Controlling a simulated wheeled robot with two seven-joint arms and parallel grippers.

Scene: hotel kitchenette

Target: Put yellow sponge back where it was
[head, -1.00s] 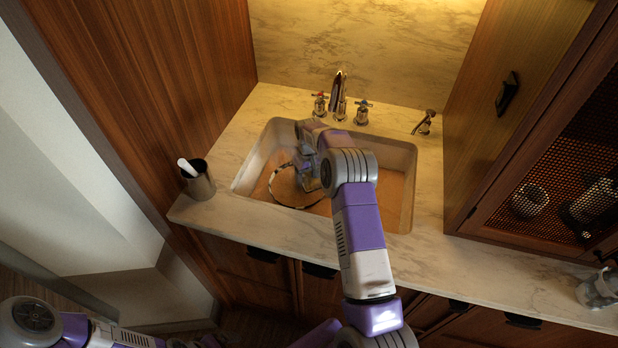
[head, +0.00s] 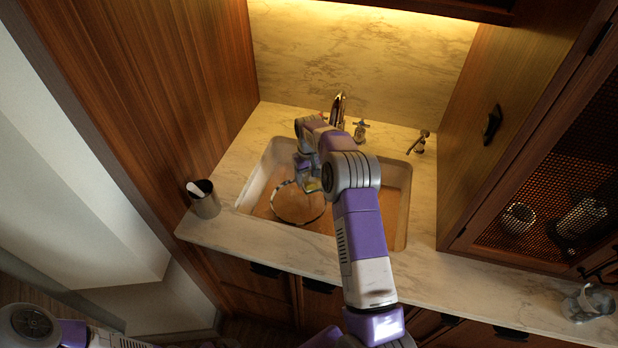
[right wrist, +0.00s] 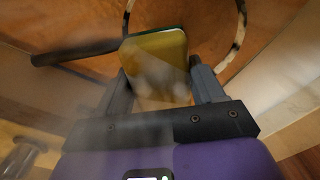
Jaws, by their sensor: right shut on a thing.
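The yellow sponge (right wrist: 158,62) is between the fingers of my right gripper (right wrist: 160,88), which is shut on it. A thin dark green layer shows along the sponge's far edge. In the head view the sponge (head: 314,185) is a small yellowish patch at my right gripper (head: 308,180), partly hidden by it. The gripper is over the sink (head: 402,205), above a round-rimmed thing (head: 298,221) in the basin. My left arm shows at the lower left, but its gripper is out of view.
The round thing has a dark handle (right wrist: 75,52). A faucet (head: 338,108) and side taps stand behind the sink. A metal cup (head: 205,203) with a white item is at the counter's left, a glass jug (head: 588,303) at the right.

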